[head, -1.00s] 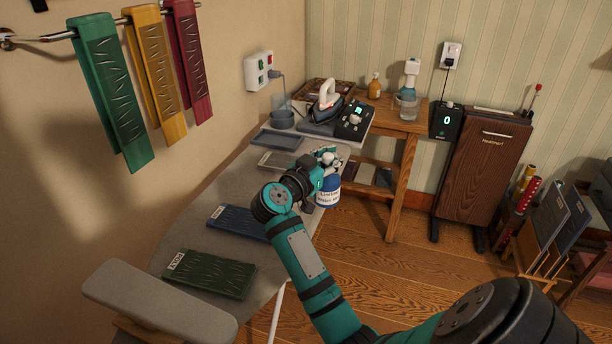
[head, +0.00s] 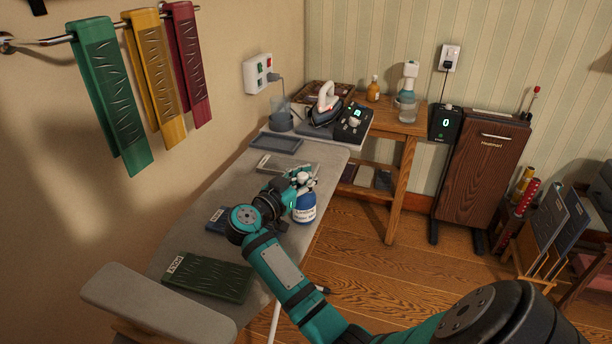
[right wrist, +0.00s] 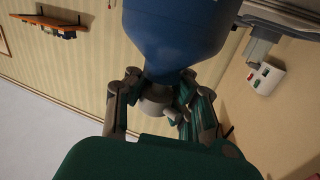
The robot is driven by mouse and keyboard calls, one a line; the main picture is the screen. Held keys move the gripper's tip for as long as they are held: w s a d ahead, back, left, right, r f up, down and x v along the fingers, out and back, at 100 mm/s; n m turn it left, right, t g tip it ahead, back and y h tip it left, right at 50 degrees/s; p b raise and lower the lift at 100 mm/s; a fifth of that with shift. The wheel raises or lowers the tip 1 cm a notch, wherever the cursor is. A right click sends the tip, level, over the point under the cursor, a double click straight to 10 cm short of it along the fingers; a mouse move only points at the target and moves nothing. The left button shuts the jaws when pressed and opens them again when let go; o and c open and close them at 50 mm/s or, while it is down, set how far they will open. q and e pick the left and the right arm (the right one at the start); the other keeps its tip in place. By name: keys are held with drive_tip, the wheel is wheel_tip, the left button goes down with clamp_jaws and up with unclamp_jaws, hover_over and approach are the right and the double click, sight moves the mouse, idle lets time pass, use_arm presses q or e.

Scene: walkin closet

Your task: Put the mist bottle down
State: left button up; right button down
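The mist bottle (head: 304,208), blue with a white label, is upright at the right edge of the grey ironing board (head: 215,190) in the head view. My right gripper (head: 303,183) is shut on its neck, just under the white spray head. I cannot tell whether its base touches the board. In the right wrist view the blue bottle body (right wrist: 180,35) fills the top middle, with the fingers of my right gripper (right wrist: 163,100) on both sides of the neck. My left gripper is not in view.
A dark green folded cloth (head: 207,275) lies near the front of the board, and a blue one (head: 215,221) is partly behind my arm. The iron (head: 326,107) and its station (head: 353,121) stand at the far end. A wooden table (head: 400,130) carries other bottles.

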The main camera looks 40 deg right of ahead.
sight(299, 182)
drive_tip(key=c, duration=1.3)
unclamp_jaws()
drive_tip(key=shift+c, duration=0.2)
drive_tip(key=shift+r, duration=0.1)
drive_tip(key=v, duration=0.7)
drive_tip(key=shift+a+b, duration=0.3)
drive_tip(key=shift+b, duration=0.1)
drive_tip(key=shift+s, duration=0.1)
